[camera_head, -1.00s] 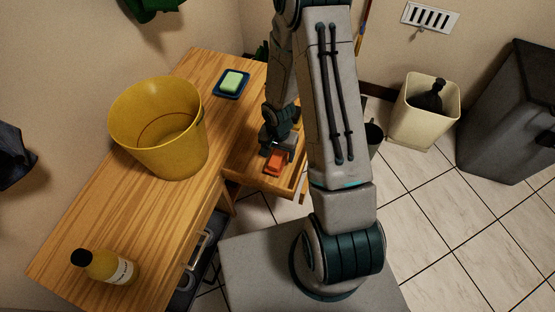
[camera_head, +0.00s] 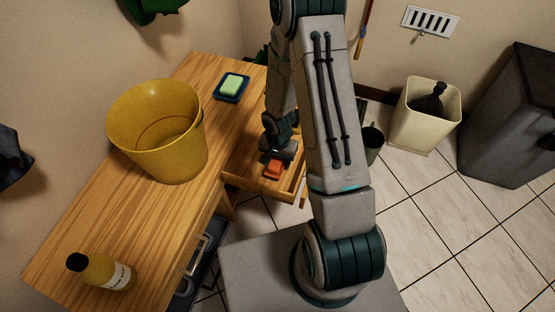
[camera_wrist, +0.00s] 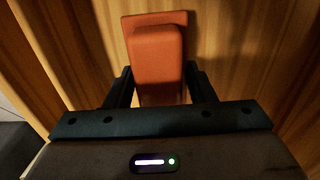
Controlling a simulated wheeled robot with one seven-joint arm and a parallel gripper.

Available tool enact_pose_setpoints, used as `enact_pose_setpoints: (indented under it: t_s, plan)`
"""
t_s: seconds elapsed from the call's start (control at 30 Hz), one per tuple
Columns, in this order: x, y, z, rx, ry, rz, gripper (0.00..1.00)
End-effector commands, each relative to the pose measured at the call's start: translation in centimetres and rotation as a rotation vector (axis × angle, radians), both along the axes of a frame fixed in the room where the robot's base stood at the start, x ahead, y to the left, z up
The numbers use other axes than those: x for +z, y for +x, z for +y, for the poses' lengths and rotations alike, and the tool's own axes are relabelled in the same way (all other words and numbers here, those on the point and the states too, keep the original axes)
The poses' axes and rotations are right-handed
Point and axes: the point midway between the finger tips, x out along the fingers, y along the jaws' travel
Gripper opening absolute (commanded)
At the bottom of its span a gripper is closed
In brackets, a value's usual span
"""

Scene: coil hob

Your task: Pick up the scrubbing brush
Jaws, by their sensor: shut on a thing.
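The scrubbing brush is an orange-red block with a raised grip (camera_wrist: 157,60). It also shows in the head view (camera_head: 273,169), over the open wooden drawer (camera_head: 262,186). My gripper (camera_wrist: 158,88) is shut on the brush's raised grip, with one dark finger on each side. In the head view my gripper (camera_head: 276,155) is partly hidden by my own arm. The brush's underside is hidden, so I cannot tell whether it touches the drawer floor.
A yellow bucket (camera_head: 157,130), a green sponge on a blue dish (camera_head: 231,87) and a dark-capped bottle (camera_head: 100,271) stand on the wooden counter (camera_head: 75,225). A cream bin (camera_head: 424,118) stands on the tiled floor to the right.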

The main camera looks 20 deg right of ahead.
Motion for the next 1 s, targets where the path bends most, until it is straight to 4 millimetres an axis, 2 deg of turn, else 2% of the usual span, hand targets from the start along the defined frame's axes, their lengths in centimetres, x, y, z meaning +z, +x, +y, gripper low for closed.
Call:
enact_pose_setpoints:
  t_s: [0.17, 0.27, 0.4, 0.6, 0.8, 1.0]
  plan:
    - [2.4, 0.1, -0.1, -0.002, 0.000, -0.004, 0.25]
    - [4.6, 0.1, -0.1, -0.002, 0.000, -0.004, 0.25]
    - [6.1, -1.3, -3.4, -0.009, -0.001, -0.001, 0.25]
    - [8.1, -2.6, -6.5, -0.005, 0.000, -0.001, 0.25]
    - [9.6, -3.6, -8.9, -0.004, 0.000, -0.001, 0.25]
    - [10.4, -4.2, -10.4, -0.003, 0.000, -0.001, 0.25]
